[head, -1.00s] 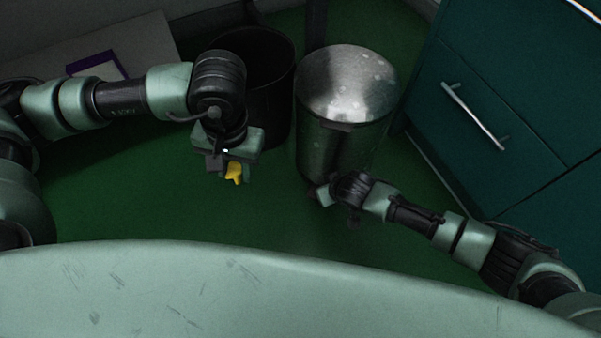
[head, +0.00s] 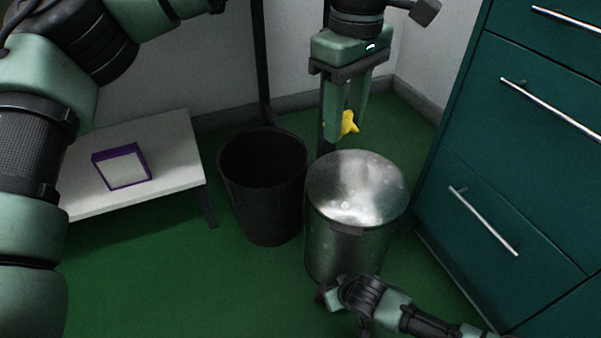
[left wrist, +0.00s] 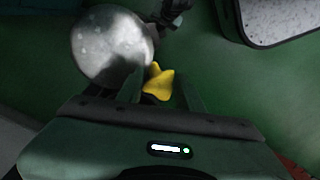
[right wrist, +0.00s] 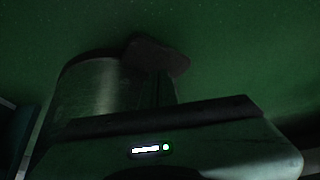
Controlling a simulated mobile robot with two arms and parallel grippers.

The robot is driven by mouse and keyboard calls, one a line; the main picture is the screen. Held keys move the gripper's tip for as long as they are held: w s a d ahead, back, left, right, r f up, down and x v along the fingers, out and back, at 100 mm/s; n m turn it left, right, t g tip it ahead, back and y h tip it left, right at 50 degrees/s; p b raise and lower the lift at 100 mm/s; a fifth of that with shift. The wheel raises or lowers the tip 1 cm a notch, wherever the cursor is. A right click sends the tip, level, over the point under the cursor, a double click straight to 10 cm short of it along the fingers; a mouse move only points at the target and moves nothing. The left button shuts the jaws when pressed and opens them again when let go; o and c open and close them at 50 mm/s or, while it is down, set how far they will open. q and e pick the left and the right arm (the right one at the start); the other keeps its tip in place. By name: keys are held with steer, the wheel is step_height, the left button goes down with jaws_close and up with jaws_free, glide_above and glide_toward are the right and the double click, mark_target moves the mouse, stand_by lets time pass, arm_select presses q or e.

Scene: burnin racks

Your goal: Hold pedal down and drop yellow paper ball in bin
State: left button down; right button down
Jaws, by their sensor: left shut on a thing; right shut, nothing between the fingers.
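The metal pedal bin (head: 345,250) stands on the green floor, its shiny lid (head: 350,190) down. The lid also shows in the left wrist view (left wrist: 108,48). My left gripper (head: 346,124) is shut on the yellow paper ball (head: 349,123), held up above the far side of the lid. The ball shows between the fingers in the left wrist view (left wrist: 159,82). My right gripper (head: 328,293) is shut and empty, low at the bin's front base. In the right wrist view a dark flat piece, seemingly the pedal (right wrist: 165,55), is at its fingertips; contact is unclear.
A black open bin (head: 262,200) stands left of the metal bin. A white low table (head: 170,160) with a purple-edged box (head: 122,168) is farther left. Teal drawers (head: 510,150) stand at the right. Green floor is clear in front.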

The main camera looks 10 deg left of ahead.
arm_select(q)
steer(key=d+r+n, duration=0.2)
steer(key=d+r, duration=0.1)
steer(key=r, duration=0.4)
steer(key=w+d+f, duration=0.1)
steer(key=w+f, duration=0.3)
steer(key=w, duration=0.3)
steer(key=shift+w, duration=0.1)
arm_select(e)
steer(key=shift+s+d+f, duration=0.1)
steer(key=shift+s+f, duration=0.05)
steer(key=shift+f, duration=1.95)
arm_select(q)
jaws_free()
arm_select(e)
steer(key=shift+r, duration=0.1)
stand_by(0.8)
step_height(320, 180, up, 3)
steer(key=p, duration=0.3)
steer(key=shift+r+p, duration=0.15)
steer(key=shift+p, duration=0.15)
arm_select(q)
step_height(320, 180, up, 8)
steer(key=p, duration=0.4)
steer(key=shift+f, duration=0.15)
arm_select(e)
steer(key=shift+r, duration=1.9)
